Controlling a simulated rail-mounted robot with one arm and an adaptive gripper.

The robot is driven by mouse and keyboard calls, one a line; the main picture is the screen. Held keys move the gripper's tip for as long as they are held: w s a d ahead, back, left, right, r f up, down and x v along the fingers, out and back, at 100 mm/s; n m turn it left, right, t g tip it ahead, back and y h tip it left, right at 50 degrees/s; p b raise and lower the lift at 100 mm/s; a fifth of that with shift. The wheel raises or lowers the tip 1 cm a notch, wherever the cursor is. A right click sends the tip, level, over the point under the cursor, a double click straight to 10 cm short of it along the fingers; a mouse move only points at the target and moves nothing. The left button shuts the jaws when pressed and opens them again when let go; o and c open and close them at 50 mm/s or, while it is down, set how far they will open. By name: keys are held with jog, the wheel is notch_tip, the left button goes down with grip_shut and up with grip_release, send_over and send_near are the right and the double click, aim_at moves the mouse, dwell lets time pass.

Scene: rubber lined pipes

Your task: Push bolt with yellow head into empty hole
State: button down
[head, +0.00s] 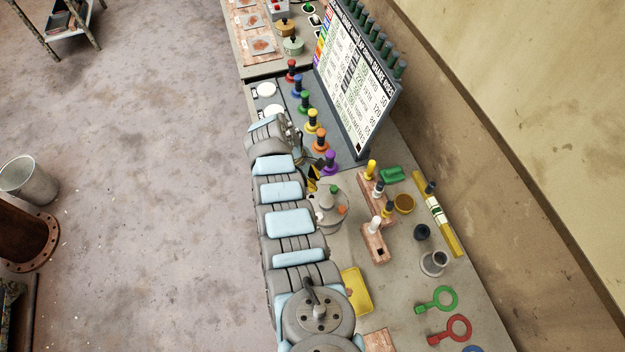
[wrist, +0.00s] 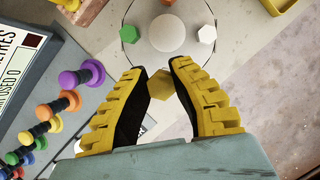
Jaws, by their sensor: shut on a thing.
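In the wrist view my gripper (wrist: 158,76) has its yellow, black-padded fingers closed on the bolt with the yellow hexagonal head (wrist: 160,85). The fingertips touch its two sides.
A row of coloured knobbed pegs (head: 312,121) and a tilted chart board (head: 355,90) stand beyond the fixture. Wooden blocks with pegs (head: 375,243), a yellow block (head: 357,291) and green and red ring tools (head: 437,300) lie on the bench nearby.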

aim_at(312, 195)
jog(key=shift+f+b, duration=2.9)
jog(key=shift+f, duration=1)
jog(key=shift+f+b, duration=0.6)
jog(key=c, duration=0.9)
grip_release()
jog(key=shift+c, duration=0.2)
jog(key=shift+r+p, duration=3.45)
jog(key=shift+r, duration=0.55)
